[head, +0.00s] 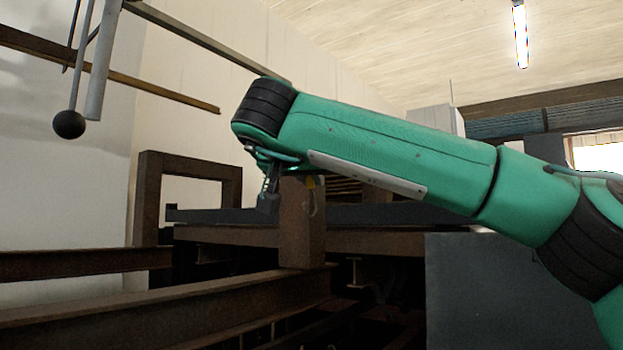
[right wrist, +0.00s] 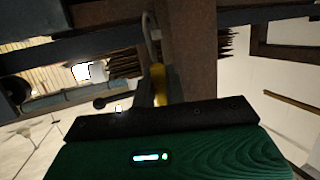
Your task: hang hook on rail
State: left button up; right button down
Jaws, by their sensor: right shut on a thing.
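My right gripper (head: 269,195) points down in front of a rusty post and is shut. In the right wrist view, the hook (right wrist: 159,80) has a yellow part at the jaws and a pale curved end reaching away from them. A dark grey horizontal rail (head: 390,214) runs behind the post. I cannot tell whether the hook touches it, and it does not look hung there. My left gripper is out of view.
The rusty post (head: 302,235) stands close to my right gripper. Brown steel beams (head: 170,310) cross below, and a square frame (head: 150,200) stands at left. Overhead bars (head: 190,35) and a rod with a dark ball (head: 69,124) occupy the upper left. A grey cabinet (head: 490,290) stands at right.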

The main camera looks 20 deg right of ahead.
jog(key=s+d+f+b, duration=0.1)
jog(key=s+d+b, duration=0.1)
jog(key=s, duration=0.4)
jog(key=s+d+f+b, duration=0.2)
jog(key=s+d+b, duration=0.1)
jog(key=s, duration=0.3)
jog(key=shift+d+b, duration=0.35)
jog(key=shift+b, duration=0.5)
jog(key=shift+w, duration=0.1)
